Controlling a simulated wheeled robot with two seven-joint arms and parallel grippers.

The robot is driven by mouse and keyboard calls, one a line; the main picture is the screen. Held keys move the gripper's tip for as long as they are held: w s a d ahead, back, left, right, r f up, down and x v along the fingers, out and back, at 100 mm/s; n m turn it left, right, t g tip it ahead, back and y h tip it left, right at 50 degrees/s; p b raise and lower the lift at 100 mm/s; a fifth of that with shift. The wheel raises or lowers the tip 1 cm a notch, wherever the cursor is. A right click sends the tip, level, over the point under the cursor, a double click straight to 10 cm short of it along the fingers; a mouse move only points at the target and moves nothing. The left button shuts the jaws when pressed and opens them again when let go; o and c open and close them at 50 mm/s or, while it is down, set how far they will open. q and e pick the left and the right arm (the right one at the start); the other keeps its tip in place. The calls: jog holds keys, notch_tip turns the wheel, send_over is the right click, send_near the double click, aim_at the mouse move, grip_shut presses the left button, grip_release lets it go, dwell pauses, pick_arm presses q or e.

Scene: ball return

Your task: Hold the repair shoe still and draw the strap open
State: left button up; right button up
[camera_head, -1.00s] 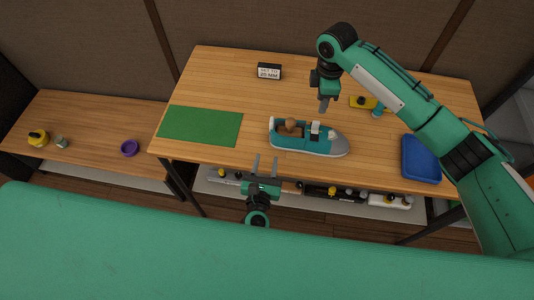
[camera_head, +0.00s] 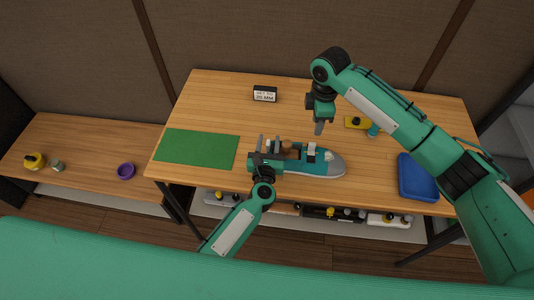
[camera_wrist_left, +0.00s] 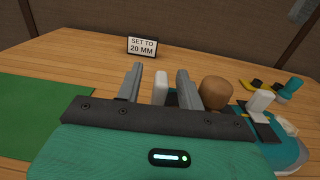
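The teal and grey repair shoe (camera_head: 328,169) lies on the table with its toe to the right. A brown rounded piece (camera_head: 287,148) sits in its opening; it also shows in the left wrist view (camera_wrist_left: 215,93). A white block (camera_head: 311,152), perhaps part of the strap, stands on top. My left gripper (camera_head: 268,141) is at the heel end. Its fingers (camera_wrist_left: 160,70) are apart, with a white upright tab (camera_wrist_left: 160,88) showing between them; contact cannot be told. My right gripper (camera_head: 318,129) points down behind the shoe, apart from it; its finger gap is not visible.
A sign (camera_head: 265,94) reading "SET TO 20 MM" stands at the back. A green mat (camera_head: 196,149) lies left, a blue tray (camera_head: 417,178) right. A yellow piece (camera_head: 357,122) and teal cylinder (camera_head: 373,130) lie back right. A purple ring (camera_head: 126,170) is on the side table.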

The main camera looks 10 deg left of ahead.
pick_arm(q)
jog(key=shift+w, duration=0.65)
grip_shut()
dwell(0.7)
